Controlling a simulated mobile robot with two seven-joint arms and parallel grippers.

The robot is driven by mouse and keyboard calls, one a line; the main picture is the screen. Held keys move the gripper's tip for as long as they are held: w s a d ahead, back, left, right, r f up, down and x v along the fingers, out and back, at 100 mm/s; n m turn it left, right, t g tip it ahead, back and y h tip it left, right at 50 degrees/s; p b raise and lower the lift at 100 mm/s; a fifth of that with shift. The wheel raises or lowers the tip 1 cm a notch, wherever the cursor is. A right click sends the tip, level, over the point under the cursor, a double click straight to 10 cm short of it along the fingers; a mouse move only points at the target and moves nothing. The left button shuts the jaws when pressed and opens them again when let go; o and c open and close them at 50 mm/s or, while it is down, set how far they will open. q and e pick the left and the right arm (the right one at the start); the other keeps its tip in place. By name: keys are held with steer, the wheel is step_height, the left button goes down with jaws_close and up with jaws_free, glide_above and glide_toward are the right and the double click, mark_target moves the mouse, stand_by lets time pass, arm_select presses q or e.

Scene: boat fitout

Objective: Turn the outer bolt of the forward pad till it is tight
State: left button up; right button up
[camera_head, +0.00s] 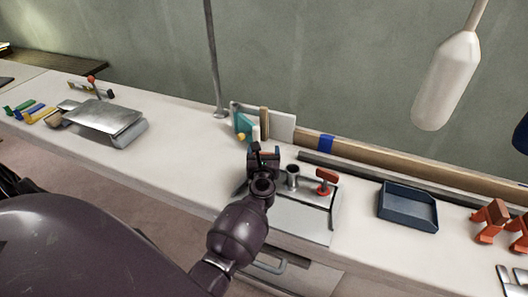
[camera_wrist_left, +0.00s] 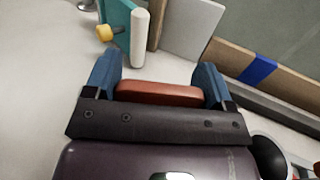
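My left gripper (camera_head: 262,154) is low over the left end of a grey metal block (camera_head: 305,213) on the bench. In the left wrist view its blue fingertips (camera_wrist_left: 158,80) stand at both ends of a red bar (camera_wrist_left: 160,93) and appear to touch it. The bar's lower part is hidden behind the gripper body. On the block, a short grey post with a dark top (camera_head: 293,176) and a red T-shaped handle (camera_head: 326,181) stand to the right of the gripper. I cannot tell which bolt is the outer one. My right gripper is not in view.
A blue tray (camera_head: 408,207) and orange clamps (camera_head: 490,220) lie to the right. Behind the gripper stand a teal piece (camera_head: 242,124), a white panel (camera_head: 281,125) and a long wooden plank (camera_head: 390,160). A thin pole (camera_head: 213,60) rises behind.

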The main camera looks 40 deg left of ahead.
arm_select(q)
steer(key=c, duration=0.4)
